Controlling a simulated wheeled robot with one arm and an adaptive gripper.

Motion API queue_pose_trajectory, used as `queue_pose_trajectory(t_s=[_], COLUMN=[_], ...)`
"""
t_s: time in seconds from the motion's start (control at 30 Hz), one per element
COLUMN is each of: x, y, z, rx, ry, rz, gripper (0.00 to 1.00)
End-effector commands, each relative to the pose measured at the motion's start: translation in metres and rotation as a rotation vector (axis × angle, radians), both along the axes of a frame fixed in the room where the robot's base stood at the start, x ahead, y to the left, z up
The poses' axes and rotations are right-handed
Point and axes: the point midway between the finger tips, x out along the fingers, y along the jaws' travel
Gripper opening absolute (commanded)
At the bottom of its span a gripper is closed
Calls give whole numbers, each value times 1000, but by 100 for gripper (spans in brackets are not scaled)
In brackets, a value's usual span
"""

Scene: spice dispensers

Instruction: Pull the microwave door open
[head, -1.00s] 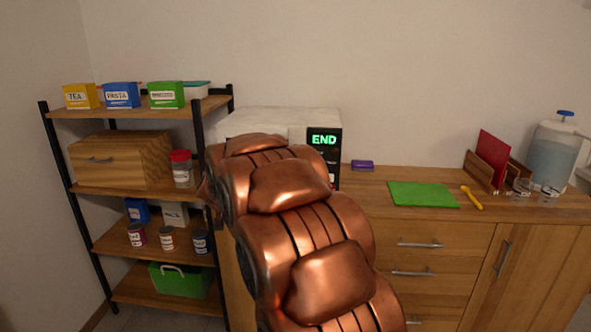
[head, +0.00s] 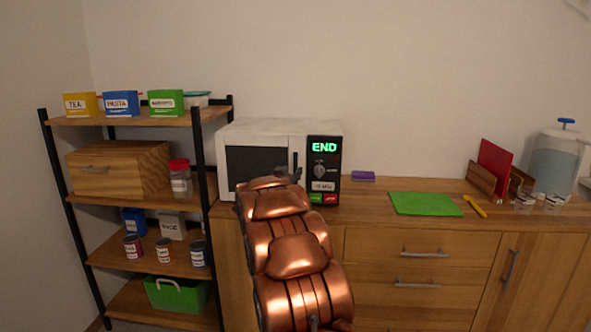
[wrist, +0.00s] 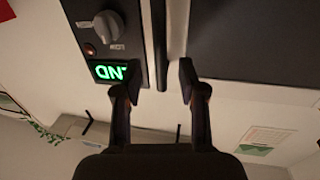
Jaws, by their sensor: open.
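The white microwave (head: 270,127) stands on the wooden counter, and its dark-windowed door (head: 256,160) looks closed. The upright dark door handle (head: 296,163) is at the door's right edge, beside the black control panel (head: 323,160) reading END. My gripper (head: 289,174) is in front of the handle's lower part, partly hidden by my arm. In the wrist view, which is upside down, my gripper (wrist: 156,80) is open. The handle (wrist: 160,45) lies between the lines of its two fingers, with gaps on both sides; I cannot tell the depth.
A shelf rack (head: 204,140) with boxes and jars stands close on the left. A purple sponge (head: 363,176), green board (head: 425,204) and yellow spoon (head: 475,206) lie to the right on the counter. Counter space before the board is narrow.

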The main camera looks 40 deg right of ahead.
Motion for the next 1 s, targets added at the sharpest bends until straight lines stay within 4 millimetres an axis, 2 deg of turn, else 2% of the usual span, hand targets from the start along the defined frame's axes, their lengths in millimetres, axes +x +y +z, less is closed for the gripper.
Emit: queue_pose_trajectory(t_s=[0.2, 0.4, 0.87, 1.0], x=[12, 20, 23, 23], y=[-24, -38, -45, -45], z=[-1, -3, -1, -1], rx=[-1, 3, 1, 1], ry=[0, 3, 3, 2], rz=[-1, 1, 1, 1], gripper=[41, 41, 41, 29])
